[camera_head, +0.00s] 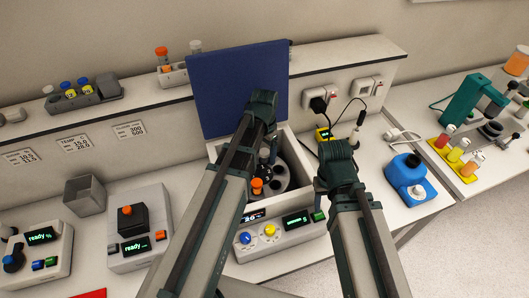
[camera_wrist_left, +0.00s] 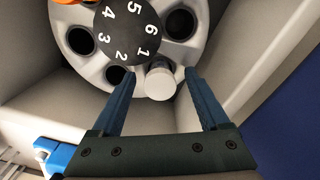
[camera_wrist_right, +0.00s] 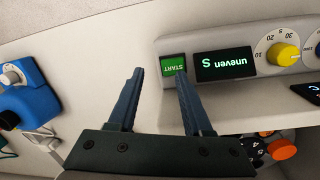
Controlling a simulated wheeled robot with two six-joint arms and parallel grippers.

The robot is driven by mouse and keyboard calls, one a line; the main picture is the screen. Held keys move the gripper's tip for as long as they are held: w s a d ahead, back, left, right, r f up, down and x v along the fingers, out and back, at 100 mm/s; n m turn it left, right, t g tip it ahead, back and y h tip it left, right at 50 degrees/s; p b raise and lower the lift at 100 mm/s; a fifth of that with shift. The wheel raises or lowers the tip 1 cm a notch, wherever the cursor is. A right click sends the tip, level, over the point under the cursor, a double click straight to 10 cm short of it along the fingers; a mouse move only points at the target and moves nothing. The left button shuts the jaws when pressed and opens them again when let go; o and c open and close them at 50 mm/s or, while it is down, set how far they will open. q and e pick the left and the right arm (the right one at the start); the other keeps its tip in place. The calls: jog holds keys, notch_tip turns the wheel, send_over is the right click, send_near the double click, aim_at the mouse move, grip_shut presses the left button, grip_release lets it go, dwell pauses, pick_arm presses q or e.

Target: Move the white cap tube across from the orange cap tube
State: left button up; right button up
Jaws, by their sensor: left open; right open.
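The white cap tube (camera_wrist_left: 159,84) is in the left wrist view, at the rotor hole by number 1. Whether it is fully seated cannot be told. My left gripper (camera_wrist_left: 158,73) is open, its fingers on either side of the white cap with gaps. The orange cap tube (camera_head: 257,185) is in the rotor; its cap (camera_wrist_left: 75,3) shows near number 4, roughly opposite the white one. My left arm hides the white tube in the head view. My right gripper (camera_wrist_right: 160,71) is open and empty, near the green START button (camera_wrist_right: 174,65).
The centrifuge's blue lid (camera_head: 238,85) stands open behind the rotor (camera_wrist_left: 100,69). Its display (camera_wrist_right: 224,65) reads "uneven". Other rotor holes look empty. A rack (camera_head: 173,76) with an orange-capped and a white-topped tube sits on the shelf. A blue device (camera_head: 407,178) stands right.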

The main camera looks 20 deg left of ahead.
pick_arm(q)
notch_tip(320, 180, up, 14)
jog(key=p, duration=1.3)
jog(key=shift+p, duration=0.4)
pick_arm(e)
notch_tip(320, 180, up, 14)
pick_arm(q)
jog(key=shift+f, duration=0.1)
pick_arm(e)
jog(key=shift+f, duration=0.15)
